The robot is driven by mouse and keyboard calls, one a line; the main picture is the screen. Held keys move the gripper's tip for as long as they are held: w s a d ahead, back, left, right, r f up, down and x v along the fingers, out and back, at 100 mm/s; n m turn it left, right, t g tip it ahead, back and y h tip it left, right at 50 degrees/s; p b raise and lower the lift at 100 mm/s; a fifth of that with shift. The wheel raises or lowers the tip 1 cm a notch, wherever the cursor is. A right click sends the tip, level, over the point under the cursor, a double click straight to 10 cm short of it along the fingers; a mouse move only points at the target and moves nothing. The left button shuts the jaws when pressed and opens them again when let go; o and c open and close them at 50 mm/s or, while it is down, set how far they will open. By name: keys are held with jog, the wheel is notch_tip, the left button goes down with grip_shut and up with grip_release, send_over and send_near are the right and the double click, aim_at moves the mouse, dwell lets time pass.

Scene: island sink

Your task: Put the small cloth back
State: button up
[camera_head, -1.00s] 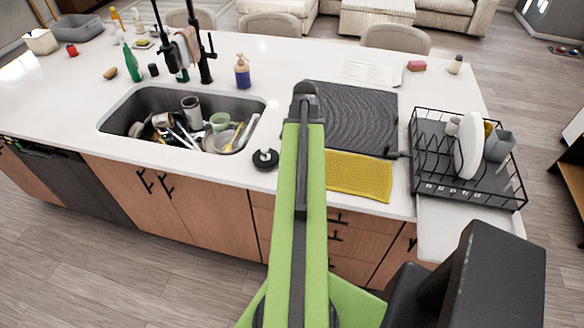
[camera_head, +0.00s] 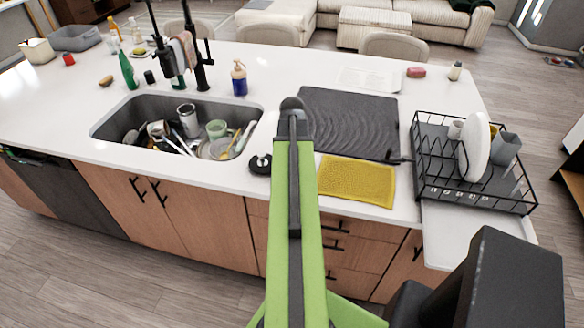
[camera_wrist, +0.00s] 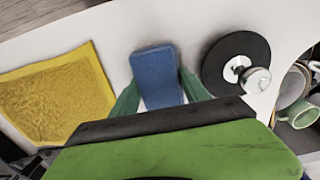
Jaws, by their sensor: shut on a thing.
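My gripper (camera_wrist: 158,80) shows in the wrist view, its two green fingers shut on a blue, rounded oblong thing (camera_wrist: 155,70). The frames do not show whether this is a folded cloth or a sponge. It is over the white counter, between a yellow cloth and a black disc with a metal knob. The yellow cloth (camera_head: 356,181) lies flat at the counter's front edge; it is also at the left of the wrist view (camera_wrist: 58,95). In the head view my arm hides the gripper and the blue thing.
The sink (camera_head: 112,127) with dishes is left of my arm. The black disc (camera_head: 260,164) lies between sink and arm. A dark mat (camera_head: 350,120) lies behind the yellow cloth, and a dish rack (camera_head: 432,188) stands right. A pinkish cloth (camera_head: 186,47) hangs by the faucet.

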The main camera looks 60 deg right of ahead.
jog(key=o, duration=1.2)
jog(key=shift+f, duration=0.1)
notch_tip(320, 180, up, 12)
jog(key=p, duration=1.2)
